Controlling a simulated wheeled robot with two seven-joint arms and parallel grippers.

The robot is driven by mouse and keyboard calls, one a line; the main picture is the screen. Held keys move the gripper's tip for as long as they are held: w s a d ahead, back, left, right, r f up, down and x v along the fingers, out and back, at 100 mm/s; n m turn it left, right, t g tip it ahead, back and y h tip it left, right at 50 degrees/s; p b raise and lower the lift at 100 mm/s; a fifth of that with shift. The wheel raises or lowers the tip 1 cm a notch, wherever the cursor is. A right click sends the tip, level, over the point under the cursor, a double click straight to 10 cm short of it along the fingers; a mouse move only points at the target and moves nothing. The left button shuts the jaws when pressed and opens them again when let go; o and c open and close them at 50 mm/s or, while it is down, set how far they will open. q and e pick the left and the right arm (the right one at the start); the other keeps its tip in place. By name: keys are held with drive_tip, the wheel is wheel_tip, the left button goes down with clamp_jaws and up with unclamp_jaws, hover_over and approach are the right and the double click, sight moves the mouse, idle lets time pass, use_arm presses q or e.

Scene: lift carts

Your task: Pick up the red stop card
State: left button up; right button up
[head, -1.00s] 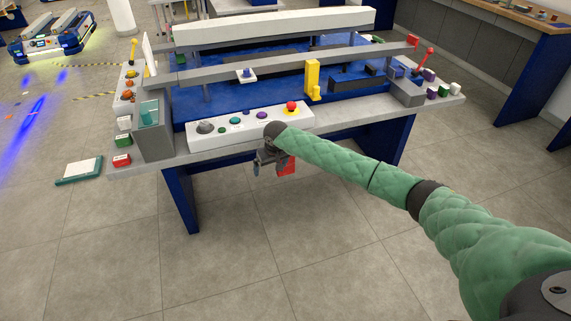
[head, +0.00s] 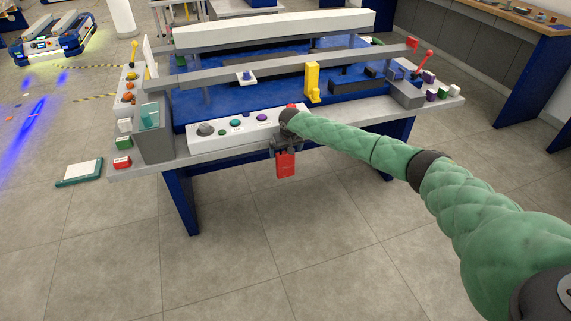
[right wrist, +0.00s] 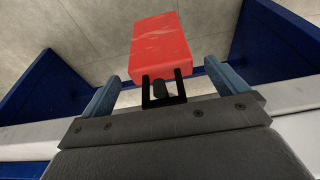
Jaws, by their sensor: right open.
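The red stop card (head: 286,165) hangs upright at the front edge of the workbench, below the button panel. In the right wrist view the card (right wrist: 160,45) lies ahead of the fingers, with a black bracket (right wrist: 165,89) at its near end. My right gripper (head: 286,146) is at the card's top in the head view. In the right wrist view its two fingers (right wrist: 160,78) are apart, one on each side of the bracket, with nothing clamped between them. The wrist hides part of the card's upper end. My left gripper is not in view.
The workbench (head: 345,122) carries a white button panel (head: 215,138), grey rails and a yellow post (head: 312,82). A red button is mostly hidden behind my wrist. A red lever (head: 424,63) stands at the right. Blue legs support the bench; the floor before it is clear.

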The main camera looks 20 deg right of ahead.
drive_tip(key=shift+w+a+f, duration=0.1)
drive_tip(key=shift+w+f, duration=0.1)
drive_tip(key=shift+f, duration=0.4)
drive_tip(key=shift+w+f, duration=0.15)
drive_tip(key=shift+f, duration=0.4)
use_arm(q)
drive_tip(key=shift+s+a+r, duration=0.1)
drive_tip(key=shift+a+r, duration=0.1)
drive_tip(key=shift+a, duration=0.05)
use_arm(e)
drive_tip(key=c, duration=1.3)
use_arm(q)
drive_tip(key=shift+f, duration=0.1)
use_arm(e)
drive_tip(key=shift+r, duration=0.15)
drive_tip(key=shift+c, duration=0.2)
